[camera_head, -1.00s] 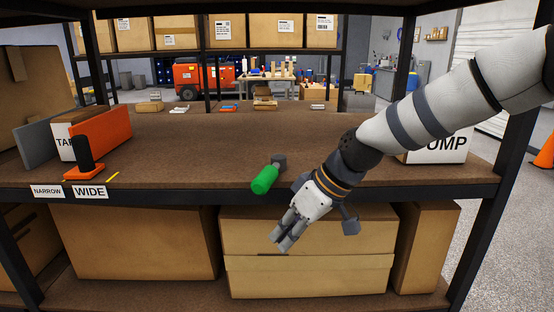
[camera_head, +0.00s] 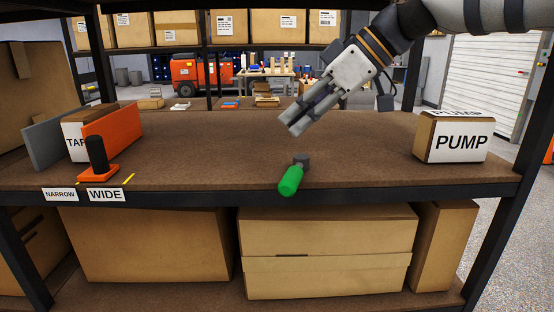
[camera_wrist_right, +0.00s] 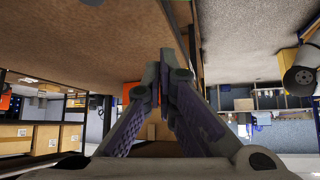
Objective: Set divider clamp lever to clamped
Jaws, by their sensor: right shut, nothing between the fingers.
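A green-handled lever (camera_head: 290,181) with a grey pivot block lies near the front edge of the brown shelf, its handle pointing toward the front and slightly left. An orange divider (camera_head: 113,134) stands at the left of the shelf, with an upright black handle (camera_head: 97,153) on an orange foot in front. My right gripper (camera_head: 290,125) is shut and empty, in the air above and behind the green lever, apart from it. Its closed fingers also show in the right wrist view (camera_wrist_right: 162,85); the lever is not seen there. My left gripper is out of view.
NARROW (camera_head: 60,194) and WIDE (camera_head: 105,194) labels sit on the front edge, below a yellow mark (camera_head: 129,179). A PUMP box (camera_head: 460,141) stands at the right. A grey panel (camera_head: 45,143) stands left of the divider. The shelf's middle is clear around the lever.

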